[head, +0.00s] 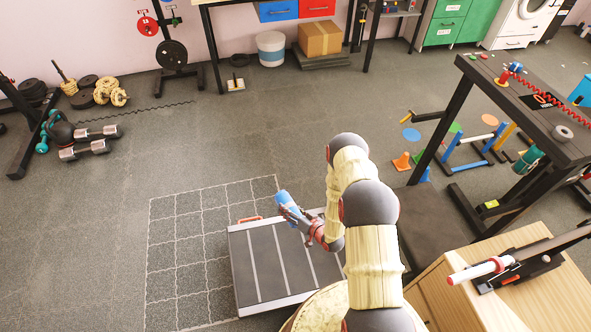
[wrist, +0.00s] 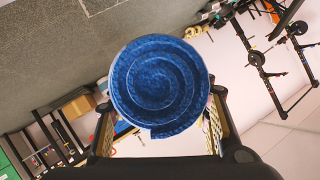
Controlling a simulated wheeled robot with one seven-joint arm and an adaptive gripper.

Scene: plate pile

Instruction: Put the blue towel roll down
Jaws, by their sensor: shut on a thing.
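The blue towel roll (head: 286,201) is held in my gripper (head: 296,214) in the head view, above the far part of a low dark ribbed platform. In the wrist view the end of the blue towel roll (wrist: 157,86) shows as a spiral, and it fills the space between the two fingers of my gripper (wrist: 158,130). The fingers are shut on the roll. The roll hides most of the fingertips. In the head view the roll looks tilted. I cannot tell its exact height over the platform.
The ribbed platform (head: 262,258) lies on the floor beside a white marked grid (head: 185,240). A wooden cabinet (head: 450,302) stands at the right, and a dark workbench (head: 520,110) behind it. Dumbbells (head: 88,143) lie at the far left. The middle floor is clear.

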